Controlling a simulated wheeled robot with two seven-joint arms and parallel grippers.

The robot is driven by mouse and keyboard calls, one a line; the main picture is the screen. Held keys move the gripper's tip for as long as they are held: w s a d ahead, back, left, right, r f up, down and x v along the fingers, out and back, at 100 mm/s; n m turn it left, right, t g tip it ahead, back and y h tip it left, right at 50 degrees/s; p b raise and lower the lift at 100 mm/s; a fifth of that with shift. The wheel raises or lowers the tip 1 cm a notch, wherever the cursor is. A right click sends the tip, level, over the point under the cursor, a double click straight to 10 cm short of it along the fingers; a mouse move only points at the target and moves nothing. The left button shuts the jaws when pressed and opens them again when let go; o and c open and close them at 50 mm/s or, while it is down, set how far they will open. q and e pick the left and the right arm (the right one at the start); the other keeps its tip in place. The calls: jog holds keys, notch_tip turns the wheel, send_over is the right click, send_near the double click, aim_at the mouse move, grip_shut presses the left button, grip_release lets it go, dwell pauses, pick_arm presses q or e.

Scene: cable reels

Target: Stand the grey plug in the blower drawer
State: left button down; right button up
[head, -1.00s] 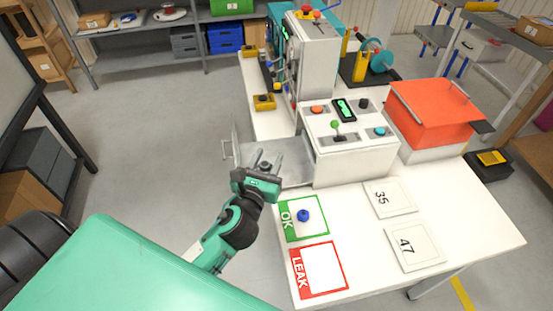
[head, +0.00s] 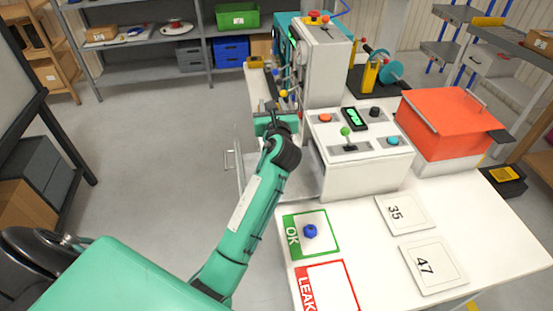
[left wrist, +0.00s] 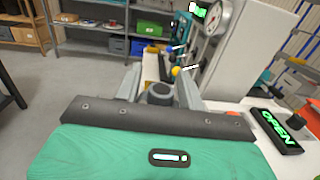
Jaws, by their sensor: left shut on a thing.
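In the left wrist view my left gripper (left wrist: 160,82) is shut on the grey plug (left wrist: 160,94), a short dark-grey piece with a round top, between its two fingers. In the head view my left gripper (head: 276,110) is beyond the pulled-out blower drawer (head: 304,182), toward the tall machine; I cannot make out the plug there. The drawer is grey and sticks out left from the white blower box (head: 362,172); my left arm hides part of it. My right gripper is not in view.
A display reading OPEN (left wrist: 277,131) shows in the left wrist view. A blue plug (head: 310,231) stands on the green OK card (head: 329,243), near the red LEAK card (head: 300,277). Cards 35 (head: 415,220) and 47 (head: 447,274) lie to the right. An orange-lidded box (head: 448,122) stands behind.

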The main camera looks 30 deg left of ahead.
pick_arm(q)
jog(key=shift+f+b, duration=1.1)
jog(key=shift+f, duration=7.2)
jog(key=c, duration=0.9)
grip_release()
jog(key=shift+f, duration=0.15)
jog(key=shift+c, duration=0.2)
jog(key=shift+o, duration=0.4)
